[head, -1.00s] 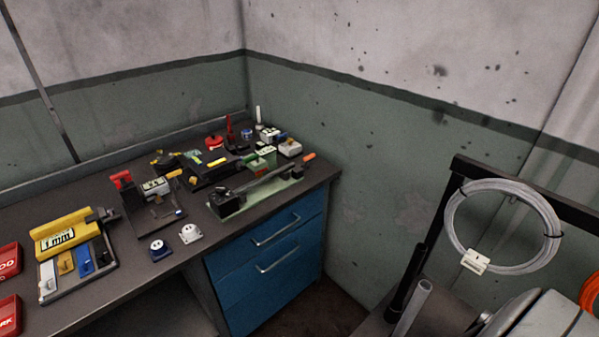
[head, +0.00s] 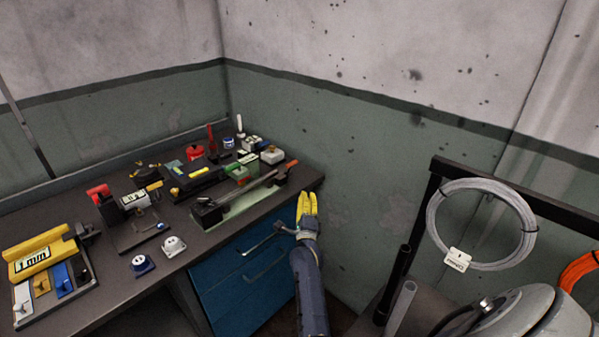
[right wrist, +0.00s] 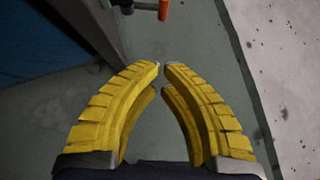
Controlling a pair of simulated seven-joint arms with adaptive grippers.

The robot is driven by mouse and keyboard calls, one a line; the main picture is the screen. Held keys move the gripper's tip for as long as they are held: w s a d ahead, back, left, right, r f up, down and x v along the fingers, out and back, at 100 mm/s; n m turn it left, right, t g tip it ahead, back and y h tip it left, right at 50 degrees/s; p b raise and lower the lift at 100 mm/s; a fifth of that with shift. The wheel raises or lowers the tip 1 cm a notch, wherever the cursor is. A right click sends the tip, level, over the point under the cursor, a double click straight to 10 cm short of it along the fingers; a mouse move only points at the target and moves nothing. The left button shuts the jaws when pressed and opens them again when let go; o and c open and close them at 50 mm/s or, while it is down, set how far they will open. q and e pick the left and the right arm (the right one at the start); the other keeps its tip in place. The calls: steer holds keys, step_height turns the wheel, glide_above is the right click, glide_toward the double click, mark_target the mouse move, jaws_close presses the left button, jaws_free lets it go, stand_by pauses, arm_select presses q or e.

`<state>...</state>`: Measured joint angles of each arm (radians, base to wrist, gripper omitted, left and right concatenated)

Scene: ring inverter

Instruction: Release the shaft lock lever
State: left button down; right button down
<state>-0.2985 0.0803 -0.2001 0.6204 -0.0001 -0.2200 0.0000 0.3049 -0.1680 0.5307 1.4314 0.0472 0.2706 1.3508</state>
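A long dark lever with an orange-red grip (head: 292,165) lies along a pale green base (head: 240,203) at the right end of the workbench. I take it for the lock lever, but no label confirms this. Its orange end (right wrist: 163,9) also shows at the top edge of the right wrist view. My right gripper (head: 308,197) has yellow fingers pointing up, in front of the bench's right corner and below the grip in the picture. Its fingertips (right wrist: 161,65) nearly meet, with nothing between them, apart from the lever. My left gripper is not in view.
The workbench (head: 195,250) carries several tools, sockets and a yellow "1mm" block (head: 40,257). Blue drawers with handles (head: 262,240) sit below, left of my right arm. A black rack (head: 520,200) with a grey cable coil (head: 434,225) stands at right.

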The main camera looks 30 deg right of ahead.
mark_target(295, 163)
steer(key=shift+w+a+r+x, duration=0.1)
steer(key=shift+w+a+x, duration=0.25)
steer(key=shift+x, duration=1.7)
steer(key=shift+w+a+r+x, duration=0.15)
steer(key=shift+a+x, duration=0.35)
steer(key=shift+x, duration=1.55)
steer(key=shift+w+a+r+x, duration=0.1)
steer(key=shift+w+a+x, duration=0.25)
steer(key=shift+x, duration=1.65)
steer(key=shift+w+a+r+n+y, duration=0.2)
steer(key=shift+w+r+n, duration=0.1)
steer(key=shift+w, duration=0.1)
steer(key=shift+w+a+r+n+y, duration=0.1)
steer(key=shift+w+r+n+y, duration=0.15)
steer(key=shift+w, duration=0.2)
